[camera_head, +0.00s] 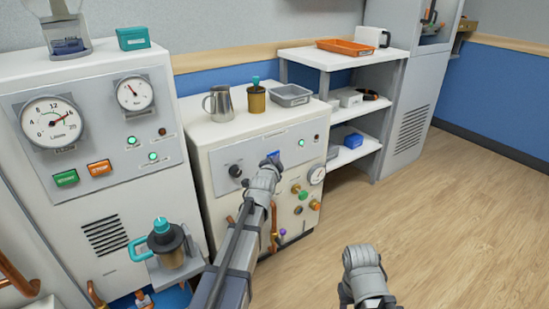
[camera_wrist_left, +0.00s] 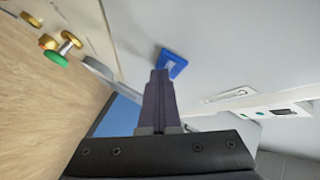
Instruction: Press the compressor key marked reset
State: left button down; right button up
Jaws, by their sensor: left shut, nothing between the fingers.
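A blue key (camera_head: 273,155) sits on the grey front panel of the middle white cabinet (camera_head: 222,150), partly hidden behind my left gripper (camera_head: 270,168). In the left wrist view the blue key (camera_wrist_left: 173,63) has a pale marking that I cannot read. My left gripper (camera_wrist_left: 160,72) is shut and empty, and its tips overlap the lower left edge of the key in that view. I cannot tell whether they touch it. My right gripper (camera_head: 360,258) is low at the front, over the floor, away from the panel; its fingers are unclear.
The panel also has a black knob (camera_head: 235,171), a green lamp (camera_head: 301,142) and a small gauge (camera_head: 316,175). Green (camera_head: 65,178) and orange (camera_head: 99,168) keys are on the left cabinet. A teal-handled pot (camera_head: 167,240) stands at the lower left. The wooden floor at right is clear.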

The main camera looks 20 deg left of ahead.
pick_arm(q)
jog(key=shift+s+d, duration=0.5)
jog(key=shift+d, duration=0.15)
jog(key=shift+d, duration=0.1)
jog(key=shift+s+d, duration=0.8)
jog(key=shift+d, duration=0.15)
jog(key=shift+s+d, duration=0.75)
jog(key=shift+d, duration=0.2)
